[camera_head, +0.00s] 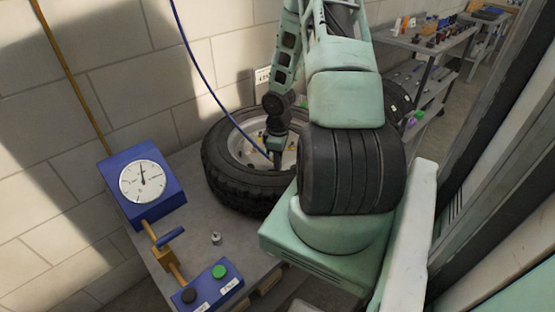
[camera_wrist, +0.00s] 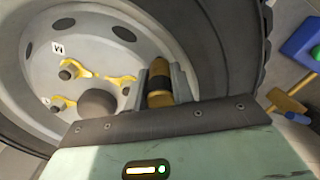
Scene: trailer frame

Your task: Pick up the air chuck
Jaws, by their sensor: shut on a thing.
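The air chuck (camera_wrist: 158,92) is a brass-coloured cylinder with a dark band, seen between the fingers of my gripper (camera_wrist: 161,80) in the wrist view. My gripper is shut on it. In the head view my gripper (camera_head: 275,152) is low over the wheel, in front of its pale rim, and the chuck itself is hard to make out there. A thin blue hose (camera_head: 205,80) comes down from above to the gripper. I cannot tell whether the chuck touches the wheel.
A black tyre (camera_head: 235,185) with a pale rim (camera_wrist: 35,75) and yellow pointers lies on the grey bench (camera_head: 200,265). A blue gauge (camera_head: 142,185), a blue-handled valve (camera_head: 168,238), a button box (camera_head: 210,287) and a small metal cap (camera_head: 216,238) are left and front. Shelving (camera_head: 425,45) stands behind.

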